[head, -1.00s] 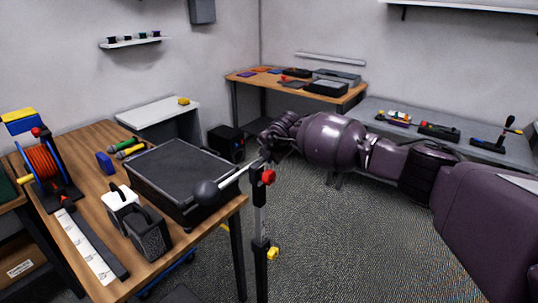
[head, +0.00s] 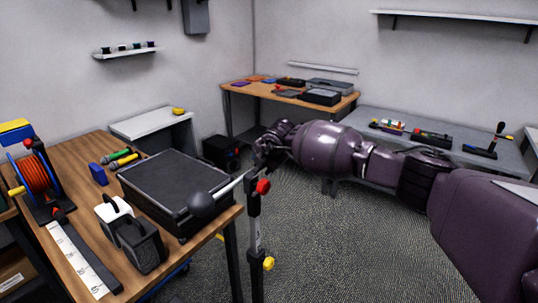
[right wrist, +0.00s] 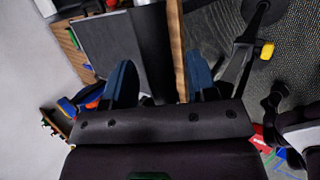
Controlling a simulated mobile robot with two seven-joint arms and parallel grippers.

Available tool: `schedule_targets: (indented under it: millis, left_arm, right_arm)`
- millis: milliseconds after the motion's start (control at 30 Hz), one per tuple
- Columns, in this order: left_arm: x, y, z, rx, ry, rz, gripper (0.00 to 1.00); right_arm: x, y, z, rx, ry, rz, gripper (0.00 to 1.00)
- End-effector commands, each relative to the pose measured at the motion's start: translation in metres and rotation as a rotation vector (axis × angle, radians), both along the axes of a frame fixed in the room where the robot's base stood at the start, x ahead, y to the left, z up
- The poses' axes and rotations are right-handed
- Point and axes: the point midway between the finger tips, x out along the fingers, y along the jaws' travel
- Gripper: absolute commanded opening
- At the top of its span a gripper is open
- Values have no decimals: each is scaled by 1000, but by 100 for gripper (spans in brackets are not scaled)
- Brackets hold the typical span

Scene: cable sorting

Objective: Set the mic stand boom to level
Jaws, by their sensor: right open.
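The mic stand (head: 254,228) stands upright just off the right edge of the wooden table. It has a red knob (head: 263,186) at its joint and a yellow knob (head: 268,263) lower down. Its boom (head: 229,187) carries a dark ball (head: 201,204) at the left end and slants up to the right in the picture; whether it is truly level I cannot tell. My right gripper (head: 262,157) is at the boom's right end, which it partly hides. In the right wrist view its blue fingers (right wrist: 160,88) are apart, with no boom clearly visible between them. My left gripper is out of view.
On the wooden table (head: 192,252) are a black case (head: 176,184), a white box (head: 113,212), a dark box (head: 141,246) and an orange cable reel (head: 36,174). A grey bench (head: 410,132) stands at the back right. Open carpet (head: 330,255) lies right of the stand.

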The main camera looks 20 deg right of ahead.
Motion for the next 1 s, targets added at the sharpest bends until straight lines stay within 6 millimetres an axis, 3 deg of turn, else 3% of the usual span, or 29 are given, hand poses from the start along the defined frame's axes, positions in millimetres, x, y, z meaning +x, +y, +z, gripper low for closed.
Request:
schedule_targets:
  millis: [600, 1000]
  left_arm:
    - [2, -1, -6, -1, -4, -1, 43]
    - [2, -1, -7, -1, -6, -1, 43]
  right_arm:
    - [-50, -10, 68, 0, -1, 0, 53]
    - [-59, -11, 80, 0, 0, -1, 53]
